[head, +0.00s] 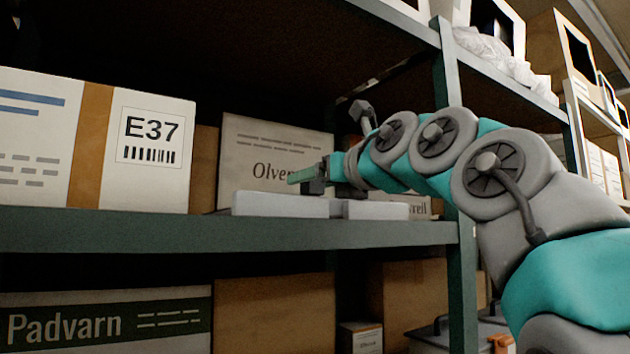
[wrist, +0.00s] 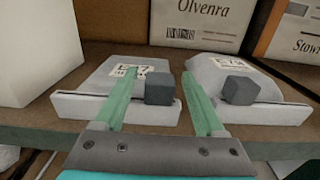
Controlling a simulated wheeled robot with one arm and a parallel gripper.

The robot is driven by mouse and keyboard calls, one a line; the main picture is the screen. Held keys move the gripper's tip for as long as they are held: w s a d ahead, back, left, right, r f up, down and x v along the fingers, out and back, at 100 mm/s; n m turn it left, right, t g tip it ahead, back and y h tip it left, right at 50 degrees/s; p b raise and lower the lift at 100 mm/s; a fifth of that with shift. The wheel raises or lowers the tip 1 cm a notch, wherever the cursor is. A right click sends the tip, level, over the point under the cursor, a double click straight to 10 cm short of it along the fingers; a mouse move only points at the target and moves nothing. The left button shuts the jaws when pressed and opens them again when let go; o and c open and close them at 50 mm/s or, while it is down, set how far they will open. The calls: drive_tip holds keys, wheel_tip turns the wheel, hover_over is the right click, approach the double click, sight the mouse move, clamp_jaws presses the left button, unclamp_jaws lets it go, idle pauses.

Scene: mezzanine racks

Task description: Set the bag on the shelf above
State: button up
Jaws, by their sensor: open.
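Two pale grey bags with printed labels sit side by side in the wrist view, a left bag (wrist: 103,78) and a right bag (wrist: 218,77). Each lies behind a low white front lip and has a dark grey block at its front. My gripper (wrist: 162,77) is open, its green fingers either side of the left bag's block (wrist: 160,90); contact cannot be told. The left finger partly covers that bag's label. In the head view my gripper (head: 302,176) reaches in over the low white lip (head: 280,205). The shelf above (head: 402,22) shows its front edge and dark underside; its top is hidden.
A box marked E37 (head: 150,185) stands left on the same shelf (head: 200,232). An Olvenra box (wrist: 205,22) and another box (wrist: 295,35) stand behind the bags. A green upright post (head: 461,275) is close to my arm. Boxes fill the shelf below.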

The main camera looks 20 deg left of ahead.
drive_tip(key=shift+r, duration=0.2)
drive_tip(key=shift+s+d+f, duration=0.1)
drive_tip(key=shift+s+d, duration=0.1)
drive_tip(key=shift+d, duration=0.1)
drive_tip(key=b+v, duration=0.2)
drive_tip(key=v, duration=0.9)
drive_tip(key=shift+s, duration=0.2)
